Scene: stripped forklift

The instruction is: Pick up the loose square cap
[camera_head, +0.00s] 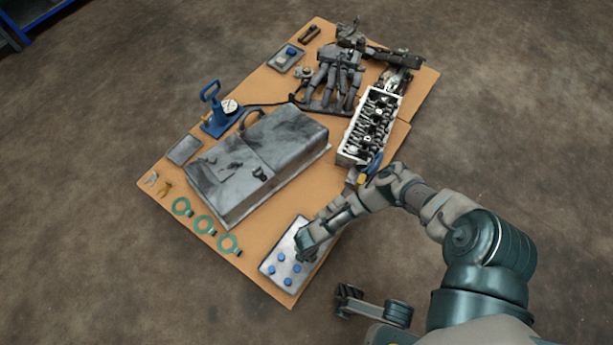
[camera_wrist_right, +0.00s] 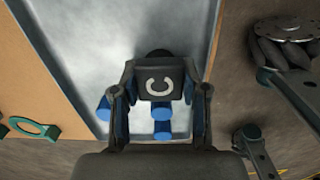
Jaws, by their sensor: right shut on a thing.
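The square cap (camera_wrist_right: 160,80) is a dark, nearly square block with a pale C-shaped mark, seen in the right wrist view. My right gripper (camera_wrist_right: 160,92) has one finger on each side of it and is shut on it. In the head view, the right gripper (camera_head: 306,240) is over the upper half of a grey metal tray (camera_head: 270,262), hiding part of it; I cannot make out the cap there. Whether the cap still touches the tray is unclear. My left gripper is not in view.
Several blue caps (camera_head: 280,257) stand on the tray near the gripper. A large grey metal case (camera_head: 255,165) and green rings (camera_head: 204,224) lie to the left on the brown board (camera_head: 160,200). An engine head (camera_head: 368,128) lies beyond my right arm.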

